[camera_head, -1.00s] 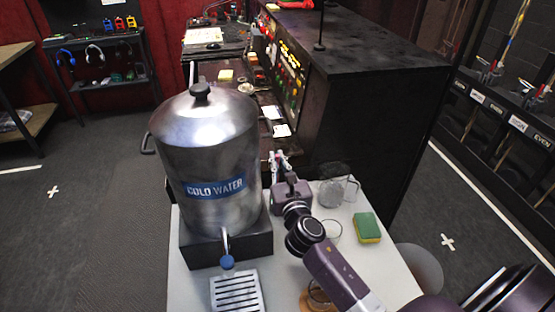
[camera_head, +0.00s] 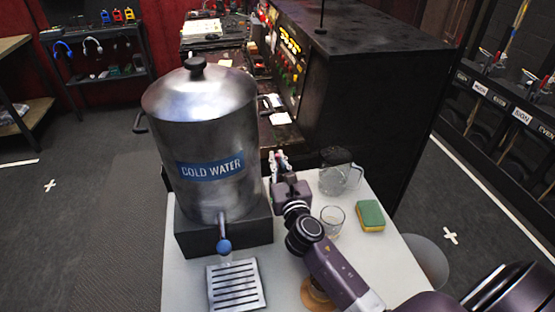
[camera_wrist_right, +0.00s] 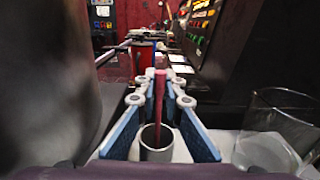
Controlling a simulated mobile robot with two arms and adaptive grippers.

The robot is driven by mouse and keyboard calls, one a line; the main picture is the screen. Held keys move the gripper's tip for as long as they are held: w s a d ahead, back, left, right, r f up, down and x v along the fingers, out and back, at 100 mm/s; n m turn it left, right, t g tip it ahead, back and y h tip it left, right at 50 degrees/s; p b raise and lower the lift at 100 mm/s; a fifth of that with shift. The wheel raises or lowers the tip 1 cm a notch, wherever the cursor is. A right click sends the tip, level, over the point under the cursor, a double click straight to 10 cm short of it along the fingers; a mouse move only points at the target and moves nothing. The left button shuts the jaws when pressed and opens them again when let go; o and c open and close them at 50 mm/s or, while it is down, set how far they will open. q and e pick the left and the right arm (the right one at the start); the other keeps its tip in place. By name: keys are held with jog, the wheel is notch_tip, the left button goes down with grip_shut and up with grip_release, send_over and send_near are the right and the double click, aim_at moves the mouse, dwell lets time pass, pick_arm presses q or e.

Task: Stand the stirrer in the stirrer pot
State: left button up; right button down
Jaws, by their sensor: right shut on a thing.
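My right gripper (camera_head: 280,160) reaches over the white table (camera_head: 390,262), between the steel cold-water urn and the glass jug. In the right wrist view its fingers (camera_wrist_right: 160,80) are shut on the stirrer (camera_wrist_right: 159,95), a thin reddish stick held roughly upright. The stirrer pot is a small grey, round-mouthed cylinder (camera_wrist_right: 157,153), low between the fingers. The stirrer's lower end overlaps the pot's mouth in this view; I cannot tell how deep it goes. In the head view the pot is hidden behind my wrist. My left gripper is not in view.
The urn (camera_head: 205,130) and its slotted drip tray (camera_head: 237,286) stand left of my arm. The glass jug (camera_head: 338,180), a drinking glass (camera_head: 332,220) and a green-yellow sponge (camera_head: 370,215) stand close on the right. A black cabinet (camera_head: 370,110) rises behind.

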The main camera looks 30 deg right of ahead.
dwell(0.3)
jog(key=c, duration=2)
grip_release()
